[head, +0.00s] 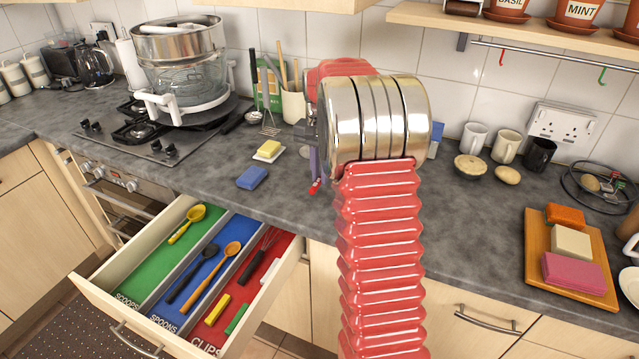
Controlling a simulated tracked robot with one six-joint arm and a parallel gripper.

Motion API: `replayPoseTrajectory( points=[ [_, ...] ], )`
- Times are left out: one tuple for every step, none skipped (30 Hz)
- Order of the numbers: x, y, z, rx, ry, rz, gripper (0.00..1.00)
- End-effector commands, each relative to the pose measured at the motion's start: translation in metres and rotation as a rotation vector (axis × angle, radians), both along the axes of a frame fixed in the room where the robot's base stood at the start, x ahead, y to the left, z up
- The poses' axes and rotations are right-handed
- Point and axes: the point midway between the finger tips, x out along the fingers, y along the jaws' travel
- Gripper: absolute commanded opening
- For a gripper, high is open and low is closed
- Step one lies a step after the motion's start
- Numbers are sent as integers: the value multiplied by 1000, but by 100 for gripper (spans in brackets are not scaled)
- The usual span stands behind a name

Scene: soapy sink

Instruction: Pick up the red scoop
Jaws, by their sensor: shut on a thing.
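My red, ribbed arm with its steel-coloured joint fills the middle of the head view and hides much of my gripper (313,172). The gripper points down over the worktop, just behind the open drawer, and is shut. A small red piece, which looks like part of the red scoop (316,187), shows at its fingertips. The rest of the scoop is hidden, and I cannot tell whether it touches the worktop.
The open drawer (121,337) has green, blue and red compartments. A yellow scoop (187,224) lies in the green one, spoons (205,278) in the blue. A blue sponge (252,177) and a yellow block on a dish (268,150) lie left of my gripper. Mugs (506,146) stand right.

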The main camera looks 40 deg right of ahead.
Motion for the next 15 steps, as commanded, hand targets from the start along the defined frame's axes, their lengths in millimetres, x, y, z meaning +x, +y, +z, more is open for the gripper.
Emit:
replayPoseTrajectory(
  points=[
    [0,0,11,-2,-3,0,0],
    [1,0,16,-2,-3,0,0],
    [1,0,24,-2,-3,0,0],
    [1,0,28,-2,-3,0,0],
    [0,0,33,-1,-2,0,0],
    [0,0,39,-1,-2,0,0],
    [1,0,43,-1,-2,0,0],
    [0,0,46,0,-1,0,0],
    [0,0,50,0,0,0,0],
    [0,0,52,-1,-1,0,0],
    [0,0,54,0,-1,0,0],
    [0,0,56,-1,-1,0,0],
    [0,0,57,0,0,0,0],
    [0,0,57,0,0,0,0],
    [0,0,58,1,1,0,0]
  ],
)
